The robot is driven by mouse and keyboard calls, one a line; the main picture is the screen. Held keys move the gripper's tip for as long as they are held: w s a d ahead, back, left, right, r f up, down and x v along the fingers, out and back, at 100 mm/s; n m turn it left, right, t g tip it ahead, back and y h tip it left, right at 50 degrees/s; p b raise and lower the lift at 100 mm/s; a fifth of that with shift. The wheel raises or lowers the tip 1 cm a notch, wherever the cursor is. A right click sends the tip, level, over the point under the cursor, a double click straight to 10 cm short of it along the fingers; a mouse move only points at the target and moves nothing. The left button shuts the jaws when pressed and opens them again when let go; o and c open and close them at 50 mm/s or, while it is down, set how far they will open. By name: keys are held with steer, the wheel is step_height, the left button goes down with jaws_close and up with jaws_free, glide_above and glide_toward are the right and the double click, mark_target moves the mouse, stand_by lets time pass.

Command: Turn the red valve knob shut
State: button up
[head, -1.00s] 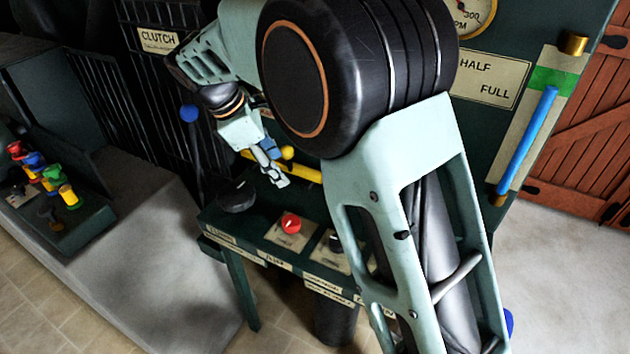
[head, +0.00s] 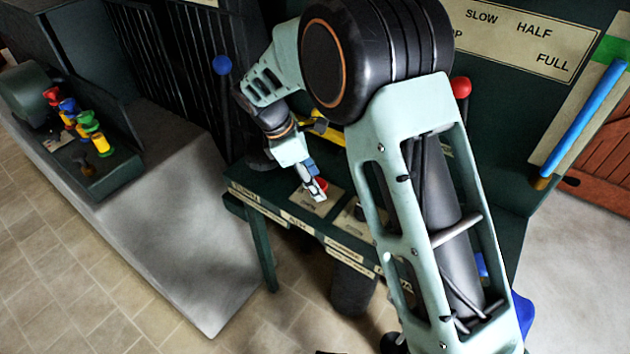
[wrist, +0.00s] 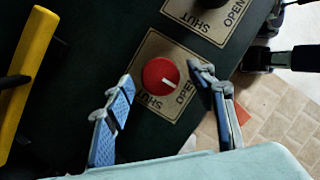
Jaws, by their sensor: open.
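The red valve knob (wrist: 160,76) is round with a white pointer line and sits on a beige plate (wrist: 148,55) lettered SHUT and OPEN. In the wrist view its line lies nearly level, with its right end towards the word OPEN. My gripper (wrist: 160,85) is open, with one blue-padded finger on each side of the knob; I cannot tell whether either touches it. In the head view my gripper (head: 317,191) is over the plate and hides part of the red knob (head: 322,183).
A second SHUT/OPEN plate (wrist: 205,15) with a dark knob lies beside it. A yellow bar (wrist: 27,75) runs along the left of the wrist view. In the head view a red-topped lever (head: 461,88) and a blue rod (head: 583,118) stand to the right. Spools (head: 88,122) sit far left.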

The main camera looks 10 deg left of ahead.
steer(key=shift+d+f, duration=0.1)
steer(key=shift+f, duration=0.15)
steer(key=c, duration=1.2)
steer(key=shift+o, duration=0.2)
